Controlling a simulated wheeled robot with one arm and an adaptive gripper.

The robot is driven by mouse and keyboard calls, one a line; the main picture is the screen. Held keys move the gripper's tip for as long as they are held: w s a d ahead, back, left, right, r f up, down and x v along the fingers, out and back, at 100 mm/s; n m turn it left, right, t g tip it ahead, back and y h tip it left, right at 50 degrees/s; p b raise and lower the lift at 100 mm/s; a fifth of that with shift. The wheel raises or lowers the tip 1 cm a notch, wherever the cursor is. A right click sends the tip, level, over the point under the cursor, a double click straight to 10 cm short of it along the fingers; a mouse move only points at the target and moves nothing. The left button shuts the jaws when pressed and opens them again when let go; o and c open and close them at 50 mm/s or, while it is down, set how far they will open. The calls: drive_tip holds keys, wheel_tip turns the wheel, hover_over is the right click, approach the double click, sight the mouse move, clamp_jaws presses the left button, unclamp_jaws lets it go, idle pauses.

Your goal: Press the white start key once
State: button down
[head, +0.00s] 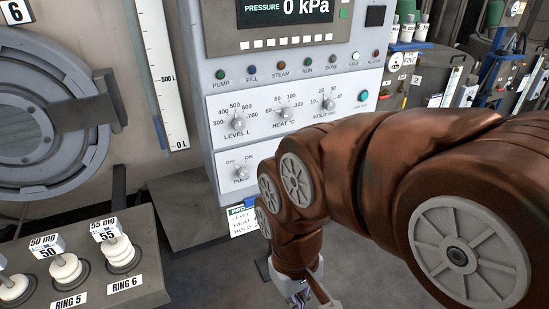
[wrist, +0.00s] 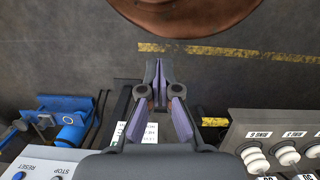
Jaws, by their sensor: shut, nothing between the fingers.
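I cannot pick out a white key labelled start in either view. In the head view, the grey control cabinet (head: 216,150) carries a teal button (head: 363,95) at the right of its knob panel; its label is too small to read. A row of small keys (head: 285,42), mostly white, sits under the display. In the wrist view, a pale panel (wrist: 20,165) at the lower left bears RESET and STOP labels; the rest of it is cut off. My gripper (wrist: 158,80) is shut and empty over the dark floor, apart from the panel. In the head view my arm covers the cabinet's lower right.
A round grey machine door (head: 40,120) is at the left. Blue equipment (wrist: 70,120) lies beyond the pale panel.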

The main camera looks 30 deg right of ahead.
drive_tip(key=shift+w, duration=0.1)
drive_tip(key=w+a+f+m+y+b, duration=0.2)
drive_tip(key=w+a+f+y+b, duration=0.1)
drive_tip(key=w+a, duration=0.2)
drive_tip(key=w+d+m+t+y+b, duration=0.25)
drive_tip(key=w+m+y+b, duration=0.4)
drive_tip(key=w, duration=0.95)
drive_tip(key=w+d+f+m+t+b, duration=0.1)
drive_tip(key=w+d+m+t+b, duration=0.1)
drive_tip(key=d, duration=0.7)
drive_tip(key=w+d+f+m+t+y+b, duration=0.1)
drive_tip(key=w+d+m+t, duration=0.3)
drive_tip(key=d, duration=0.4)
drive_tip(key=w+d+f+m+t+b, duration=0.2)
drive_tip(key=d+t, duration=0.4)
drive_tip(key=d, duration=0.3)
drive_tip(key=w+m, duration=0.1)
drive_tip(key=w, duration=0.1)
drive_tip(key=shift+w+d+y+b, duration=0.35)
drive_tip(key=shift+b, duration=0.05)
drive_tip(key=shift+w+f+m, duration=0.1)
drive_tip(key=shift+w+m, duration=0.05)
drive_tip(key=shift+m, duration=0.1)
